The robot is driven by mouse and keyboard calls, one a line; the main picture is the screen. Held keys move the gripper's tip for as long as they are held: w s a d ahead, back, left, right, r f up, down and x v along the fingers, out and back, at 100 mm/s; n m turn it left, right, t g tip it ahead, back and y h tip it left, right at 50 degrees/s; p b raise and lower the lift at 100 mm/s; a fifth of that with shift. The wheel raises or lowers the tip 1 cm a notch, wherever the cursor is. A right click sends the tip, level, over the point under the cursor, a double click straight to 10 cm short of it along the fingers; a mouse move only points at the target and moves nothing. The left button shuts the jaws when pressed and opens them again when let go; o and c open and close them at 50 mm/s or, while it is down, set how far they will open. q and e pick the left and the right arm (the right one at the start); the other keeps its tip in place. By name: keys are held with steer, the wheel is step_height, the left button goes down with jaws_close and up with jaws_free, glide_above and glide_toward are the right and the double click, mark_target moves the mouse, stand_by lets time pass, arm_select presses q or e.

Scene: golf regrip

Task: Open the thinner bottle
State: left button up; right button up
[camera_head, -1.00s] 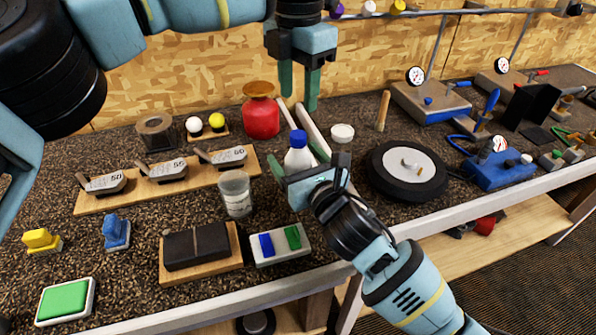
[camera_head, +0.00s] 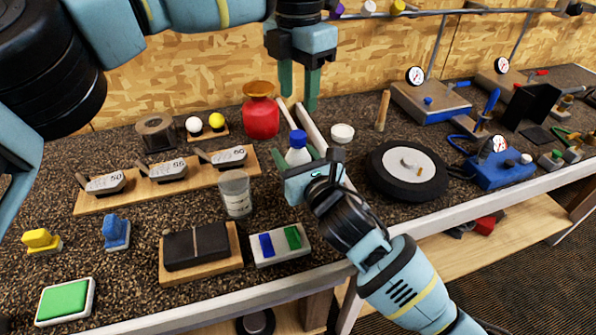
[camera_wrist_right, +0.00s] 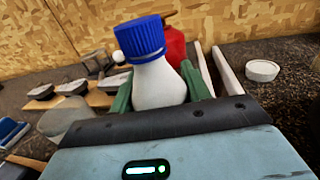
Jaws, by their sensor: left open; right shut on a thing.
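The thinner bottle, white with a ribbed blue cap (camera_head: 298,139), stands near the middle of the bench. In the right wrist view its white body (camera_wrist_right: 158,86) and blue cap are large, with the cap on. My right gripper (camera_head: 306,161) is shut on the bottle's body, one green finger on each side, below the cap. The bottle's lower part and base are hidden behind my gripper, so I cannot tell if it touches the bench. My left gripper (camera_head: 298,98) is open and empty, pointing down above and behind the cap, apart from it.
A red container (camera_head: 261,114) stands behind the bottle on the left. A clear cup (camera_head: 235,192) is to the left, a white lid (camera_head: 342,133) and a round black-and-white disc (camera_head: 407,171) to the right. A tray with blue and green blocks (camera_head: 280,245) lies in front.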

mark_target(298, 134)
arm_select(q)
steer(key=m, duration=0.8)
steer(key=shift+d, duration=0.1)
steer(key=m, duration=0.8)
steer(key=shift+s, duration=0.1)
steer(key=m, duration=1.5)
steer(key=shift+f, duration=0.1)
steer(key=shift+f, duration=3.9)
